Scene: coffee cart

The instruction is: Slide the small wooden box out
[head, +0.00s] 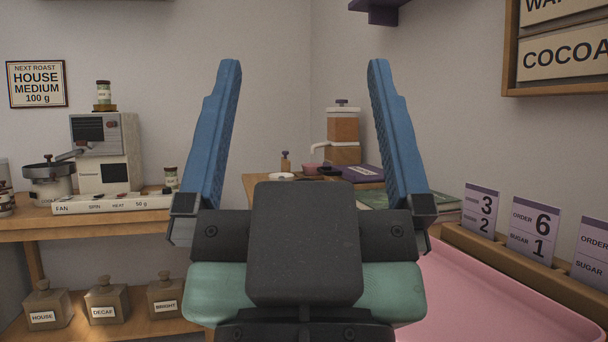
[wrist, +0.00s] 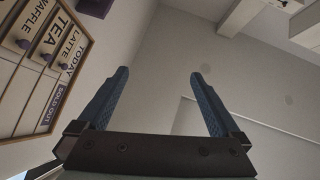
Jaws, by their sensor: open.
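My gripper (head: 304,62) is raised in the middle of the head view, its two blue fingers upright, wide apart and empty. In the wrist view my gripper (wrist: 159,73) also has nothing between its fingers and faces bare wall and ceiling. A small wooden box (head: 343,155) appears on the back counter, right of centre, as the lower part of a wood and white stack with a purple knob on top. It lies well beyond my gripper and apart from it. My right finger and gripper body hide part of that counter.
A pink tray (head: 480,300) and a rack of order cards (head: 533,229) are at the right. A left counter bears a roaster (head: 105,160); several labelled jars (head: 107,300) stand below. A menu board (wrist: 45,70) hangs on the wall.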

